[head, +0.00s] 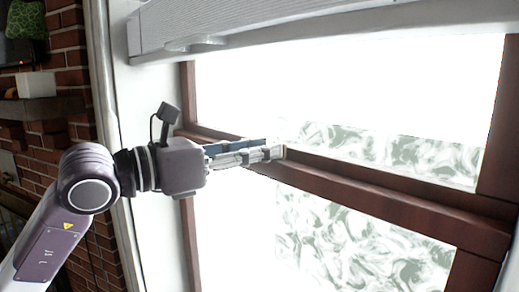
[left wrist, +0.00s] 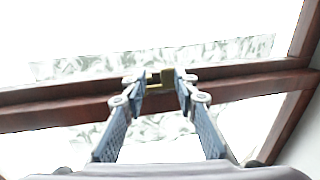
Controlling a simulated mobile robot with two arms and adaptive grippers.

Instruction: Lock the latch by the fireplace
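A small brass-coloured latch (left wrist: 160,79) sits on the dark wooden middle rail of the window. In the head view only a sliver of it may show at my fingertips. My left gripper (head: 280,153) reaches in from the left along the rail. In the left wrist view its two fingers (left wrist: 159,82) are apart, with the tips on either side of the latch. The gap is little wider than the latch, and whether the fingers touch it is hard to tell. My right gripper is in neither view.
The window's brown frame (head: 370,196) holds bright panes with a patterned frosted band. A white blind (head: 250,25) hangs above. A brick fireplace wall (head: 72,60) with a dark mantel (head: 40,107) and a white box (head: 36,85) stands at the left.

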